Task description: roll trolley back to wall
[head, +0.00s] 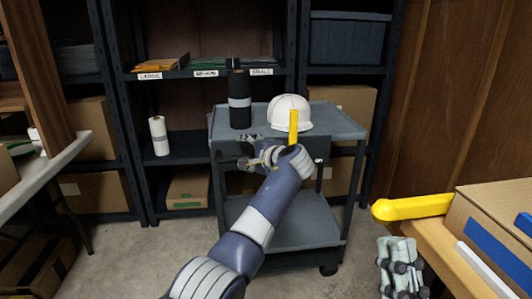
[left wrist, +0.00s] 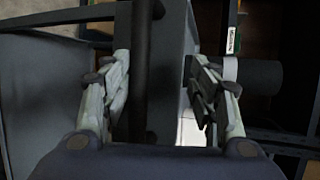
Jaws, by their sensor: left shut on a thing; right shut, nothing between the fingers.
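The grey two-tier trolley (head: 345,125) stands in front of the dark shelving, its lower shelf (head: 290,222) empty where visible. A white hard hat (head: 289,113) and a black roll (head: 239,100) with a pale band stand on its top. My left gripper (head: 262,158) is at the trolley's near side, shut on its dark handle bar. The bar (left wrist: 140,70) runs between the fingers (left wrist: 162,95) in the left wrist view. My forearm hides part of the trolley's front. My right gripper (head: 400,268) is shut and empty at lower right, away from the trolley.
Shelving (head: 292,45) lines the back wall, with boxes and a white roll (head: 159,136). A pale table (head: 50,170) is at left. A wooden bench (head: 440,250) with a cardboard box (head: 495,225) and a yellow rounded bar (head: 412,207) is at right. Bare floor (head: 140,255) shows left of the trolley.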

